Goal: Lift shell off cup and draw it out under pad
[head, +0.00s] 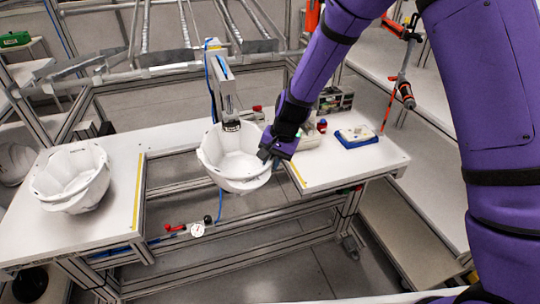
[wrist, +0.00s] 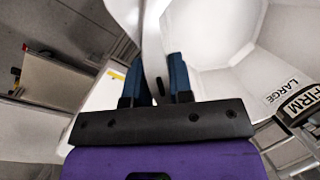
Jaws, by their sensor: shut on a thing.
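A white helmet shell (head: 235,172) sits open side up in the gap between two table tops, in the head view. A grey bracket with a dark pad (head: 231,126) reaches down into its opening. My gripper (head: 268,150) is shut on the shell's right rim. In the wrist view the two blue fingers (wrist: 162,78) pinch the thin white wall, and the white inside of the shell (wrist: 225,75) fills the right. The cup under the shell is hidden, so I cannot tell whether the shell touches it.
More white shells (head: 72,178) stand nested on the left table (head: 105,228). The right table (head: 340,170) holds a blue-edged tray (head: 357,137) and small items. A gauge (head: 197,230) and a red-handled valve sit below the gap. Metal rails (head: 165,57) run behind.

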